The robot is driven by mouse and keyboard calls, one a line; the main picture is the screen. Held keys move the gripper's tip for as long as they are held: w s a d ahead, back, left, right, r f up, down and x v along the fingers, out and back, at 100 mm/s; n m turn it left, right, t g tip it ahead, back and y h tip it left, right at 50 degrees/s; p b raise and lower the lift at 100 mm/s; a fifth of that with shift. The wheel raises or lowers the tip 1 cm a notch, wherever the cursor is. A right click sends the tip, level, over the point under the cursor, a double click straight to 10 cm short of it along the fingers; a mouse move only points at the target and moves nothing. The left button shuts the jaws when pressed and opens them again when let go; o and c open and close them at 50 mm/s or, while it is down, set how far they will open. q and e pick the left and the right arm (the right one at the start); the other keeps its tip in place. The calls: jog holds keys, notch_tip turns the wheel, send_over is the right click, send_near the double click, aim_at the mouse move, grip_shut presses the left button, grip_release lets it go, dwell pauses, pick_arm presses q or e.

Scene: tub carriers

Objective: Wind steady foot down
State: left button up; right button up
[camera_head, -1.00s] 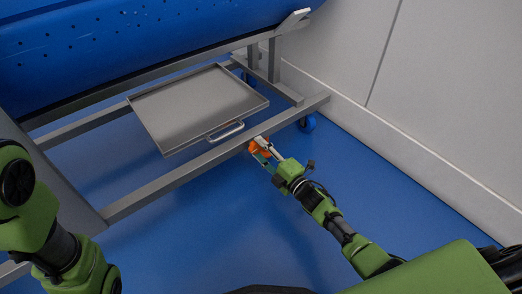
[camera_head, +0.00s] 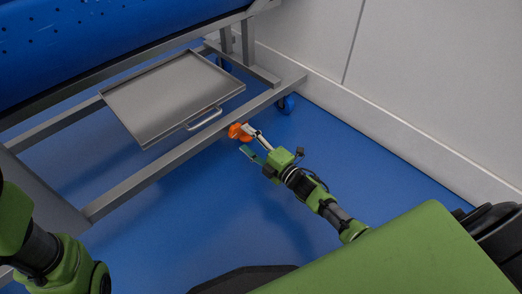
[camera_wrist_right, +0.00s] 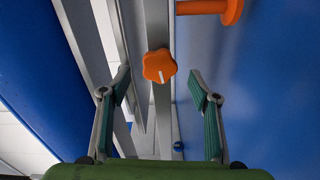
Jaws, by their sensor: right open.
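The steady foot is orange, on the lower rail of the carrier. Its lobed knob (camera_wrist_right: 159,66) with a white mark shows in the right wrist view, and an orange stem with a round disc (camera_wrist_right: 232,12) is at the top right. In the head view the orange knob and foot (camera_head: 239,131) are small and partly behind a finger. My right gripper (camera_head: 253,142) is open and empty. In the wrist view its fingers (camera_wrist_right: 159,82) stand on either side of the knob, which appears just beyond the tips, apart from them. My left gripper is out of view.
The grey carrier rail (camera_head: 165,165) runs alongside the foot. A metal tray (camera_head: 170,95) with a handle sits inside the frame under the blue tub (camera_head: 90,40). Blue floor is clear around my right arm.

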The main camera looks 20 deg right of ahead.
jog(key=v, duration=0.8)
jog(key=shift+s, duration=0.2)
jog(key=shift+r, duration=0.1)
